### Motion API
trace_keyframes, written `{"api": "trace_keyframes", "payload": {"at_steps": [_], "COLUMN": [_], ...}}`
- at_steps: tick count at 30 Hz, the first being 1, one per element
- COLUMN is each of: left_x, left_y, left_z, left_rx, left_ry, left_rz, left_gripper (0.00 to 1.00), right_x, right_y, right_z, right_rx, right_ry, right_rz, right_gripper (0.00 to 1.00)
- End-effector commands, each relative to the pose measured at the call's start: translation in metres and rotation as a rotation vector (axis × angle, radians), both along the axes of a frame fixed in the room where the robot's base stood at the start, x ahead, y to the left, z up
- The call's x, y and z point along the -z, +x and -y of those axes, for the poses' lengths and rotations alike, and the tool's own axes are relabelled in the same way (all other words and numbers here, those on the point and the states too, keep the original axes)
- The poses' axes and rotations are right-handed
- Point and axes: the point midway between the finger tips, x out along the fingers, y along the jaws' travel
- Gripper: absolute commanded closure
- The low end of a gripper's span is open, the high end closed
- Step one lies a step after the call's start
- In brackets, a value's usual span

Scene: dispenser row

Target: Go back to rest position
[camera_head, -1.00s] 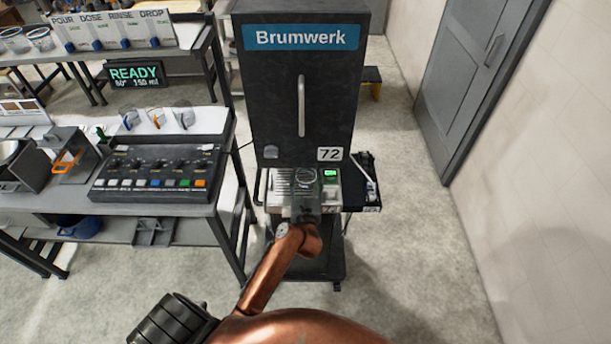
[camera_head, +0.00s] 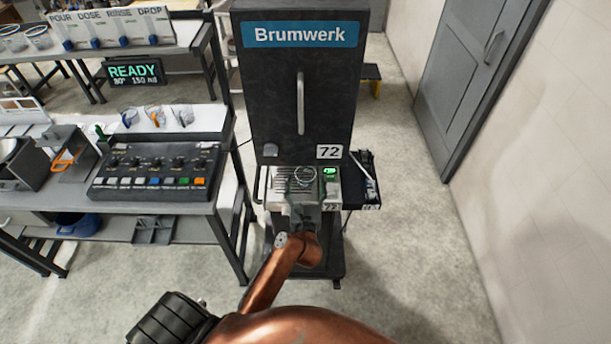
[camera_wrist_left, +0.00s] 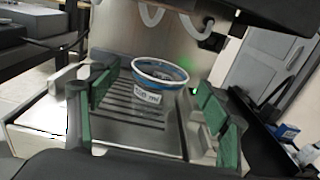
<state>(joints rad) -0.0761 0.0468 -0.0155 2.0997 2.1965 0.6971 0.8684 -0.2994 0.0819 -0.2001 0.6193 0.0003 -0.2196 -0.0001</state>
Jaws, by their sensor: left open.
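A clear cup with a blue band and a "150 ml" label (camera_wrist_left: 160,82) stands upright on the slatted drip tray (camera_wrist_left: 135,112) under the spouts. My left gripper (camera_head: 306,208) is just in front of the tray. In the left wrist view its green-padded fingers (camera_wrist_left: 160,108) are wide apart and empty, with the cup beyond them and apart from both. My right gripper is not in view.
Clear floor (camera_head: 415,230) lies toward the right wall and grey door (camera_head: 480,75).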

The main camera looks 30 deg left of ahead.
Motion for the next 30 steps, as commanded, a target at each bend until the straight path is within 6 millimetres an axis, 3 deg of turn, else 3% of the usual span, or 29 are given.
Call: {"api": "trace_keyframes", "payload": {"at_steps": [6, 12, 25, 28, 30], "left_x": [0.001, 0.001, -0.003, -0.020, -0.042], "left_y": [-0.041, -0.066, -0.074, -0.073, -0.073], "left_z": [0.025, 0.040, 0.045, 0.046, 0.052], "left_rx": [0.000, 0.000, 0.005, 0.035, 0.079], "left_ry": [-0.003, -0.002, 0.020, 0.141, 0.309], "left_rz": [-0.002, -0.001, 0.003, 0.023, 0.045], "left_gripper": [0.29, 0.29, 0.29, 0.29, 0.29], "right_x": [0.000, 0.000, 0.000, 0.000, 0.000], "right_y": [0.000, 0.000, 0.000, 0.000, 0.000], "right_z": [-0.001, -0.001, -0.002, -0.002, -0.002], "right_rx": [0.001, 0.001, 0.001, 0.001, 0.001], "right_ry": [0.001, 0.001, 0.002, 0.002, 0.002], "right_rz": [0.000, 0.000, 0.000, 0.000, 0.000], "right_gripper": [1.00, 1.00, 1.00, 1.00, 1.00]}}
